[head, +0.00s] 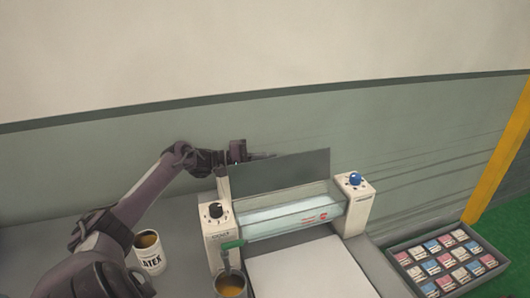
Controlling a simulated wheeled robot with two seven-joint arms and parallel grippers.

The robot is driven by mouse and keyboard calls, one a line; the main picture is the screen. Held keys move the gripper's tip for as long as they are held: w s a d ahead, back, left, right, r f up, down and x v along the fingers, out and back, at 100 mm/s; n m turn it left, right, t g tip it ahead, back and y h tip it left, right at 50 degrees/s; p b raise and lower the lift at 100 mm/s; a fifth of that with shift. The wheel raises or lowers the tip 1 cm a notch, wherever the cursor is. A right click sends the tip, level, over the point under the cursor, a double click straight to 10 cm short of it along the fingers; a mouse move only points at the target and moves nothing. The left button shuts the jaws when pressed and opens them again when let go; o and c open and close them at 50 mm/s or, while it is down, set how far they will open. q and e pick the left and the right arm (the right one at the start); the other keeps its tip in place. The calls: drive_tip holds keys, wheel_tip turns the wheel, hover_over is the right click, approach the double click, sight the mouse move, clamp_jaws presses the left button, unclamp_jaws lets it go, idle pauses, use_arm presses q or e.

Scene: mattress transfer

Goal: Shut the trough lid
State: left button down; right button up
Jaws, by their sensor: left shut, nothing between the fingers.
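The trough (290,215) is a clear, pale-blue channel between two white end blocks, one with a black knob (215,210) and one with a blue knob (355,179). Its lid (290,172), a flat dark grey panel, stands raised at the trough's back edge, tilted up and open. My left gripper (262,156) is shut and empty at the lid's upper left corner, its fingertips close to the top edge. Whether they touch the lid or sit behind it I cannot tell. My right gripper is not in view.
A LATEX cup (149,258) stands left of the trough. Another cup of yellow liquid (231,287) sits in front, below a green spout (232,244). A white slab (305,270) lies before the trough. A tray (406,263) of small boxes is at right.

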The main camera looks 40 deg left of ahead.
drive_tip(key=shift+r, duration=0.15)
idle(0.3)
use_arm(q)
drive_tip(key=shift+s+d+r+m+p, duration=0.25)
drive_tip(key=shift+m+p, duration=0.15)
drive_tip(key=shift+p, duration=0.25)
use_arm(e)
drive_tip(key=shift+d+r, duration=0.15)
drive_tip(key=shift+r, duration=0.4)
